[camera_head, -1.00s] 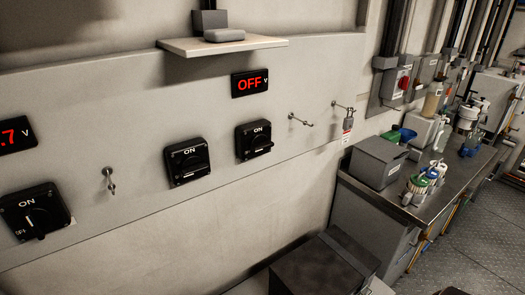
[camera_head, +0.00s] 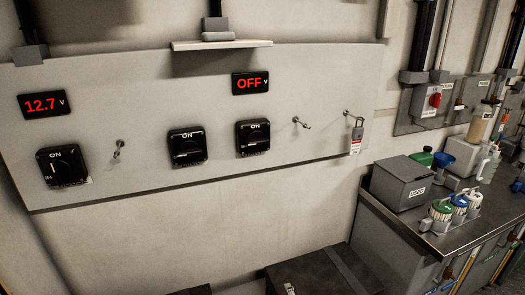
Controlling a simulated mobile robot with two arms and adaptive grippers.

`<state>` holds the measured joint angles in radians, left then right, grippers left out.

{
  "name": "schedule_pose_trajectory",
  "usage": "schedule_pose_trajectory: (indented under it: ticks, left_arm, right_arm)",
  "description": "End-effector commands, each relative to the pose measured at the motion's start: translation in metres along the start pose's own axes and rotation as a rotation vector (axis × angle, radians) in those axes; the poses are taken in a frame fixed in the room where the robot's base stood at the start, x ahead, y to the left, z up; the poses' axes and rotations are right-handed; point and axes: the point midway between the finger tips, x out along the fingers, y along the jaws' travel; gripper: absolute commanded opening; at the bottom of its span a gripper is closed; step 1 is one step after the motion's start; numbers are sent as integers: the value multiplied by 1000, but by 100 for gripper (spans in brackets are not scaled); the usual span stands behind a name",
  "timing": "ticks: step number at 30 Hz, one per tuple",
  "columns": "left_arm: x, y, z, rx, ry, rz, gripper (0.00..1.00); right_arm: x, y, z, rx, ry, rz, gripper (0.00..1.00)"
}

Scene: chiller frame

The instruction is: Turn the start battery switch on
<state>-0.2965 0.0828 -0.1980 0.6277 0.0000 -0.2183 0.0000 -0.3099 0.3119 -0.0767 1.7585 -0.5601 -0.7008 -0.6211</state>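Three black rotary switches marked ON are mounted on a grey wall panel (camera_head: 140,95). The left switch (camera_head: 64,166) has its handle roughly upright, under a display reading 12.7 V (camera_head: 45,104). The middle switch (camera_head: 187,147) and the right switch (camera_head: 252,137) have their handles lying roughly level. A display reading OFF (camera_head: 250,83) is above the right switch. I cannot read a label that tells which one is the start battery switch. Neither of my grippers is in view.
Metal hooks (camera_head: 118,149) stick out beside the switches; a padlock with a tag (camera_head: 357,132) hangs at the right. A small shelf (camera_head: 222,44) juts out above. A dark box (camera_head: 320,275) stands below. A workbench (camera_head: 440,238) with bottles and a grey bin (camera_head: 402,184) is right.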

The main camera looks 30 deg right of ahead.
Motion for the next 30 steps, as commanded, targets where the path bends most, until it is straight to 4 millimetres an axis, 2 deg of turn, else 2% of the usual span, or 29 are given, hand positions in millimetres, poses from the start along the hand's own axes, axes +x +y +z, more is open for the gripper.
schedule_pose_trajectory:
  ticks: [1,5,6,8,9,12,15,19,23,30]
  left_arm:
    - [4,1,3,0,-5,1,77]
    - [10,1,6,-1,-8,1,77]
    - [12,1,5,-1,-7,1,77]
    - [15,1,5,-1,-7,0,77]
    - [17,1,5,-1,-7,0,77]
    - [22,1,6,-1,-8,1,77]
    - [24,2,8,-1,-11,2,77]
    - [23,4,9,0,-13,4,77]
    - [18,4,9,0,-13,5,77]
    - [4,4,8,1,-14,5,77]
  right_arm:
    - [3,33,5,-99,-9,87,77]
    - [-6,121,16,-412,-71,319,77]
    - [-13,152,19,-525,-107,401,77]
    - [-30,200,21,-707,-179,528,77]
    - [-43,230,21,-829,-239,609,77]
    - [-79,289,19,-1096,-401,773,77]
    - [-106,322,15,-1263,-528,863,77]
    - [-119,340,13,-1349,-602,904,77]
    - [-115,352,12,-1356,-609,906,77]
    - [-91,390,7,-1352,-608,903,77]
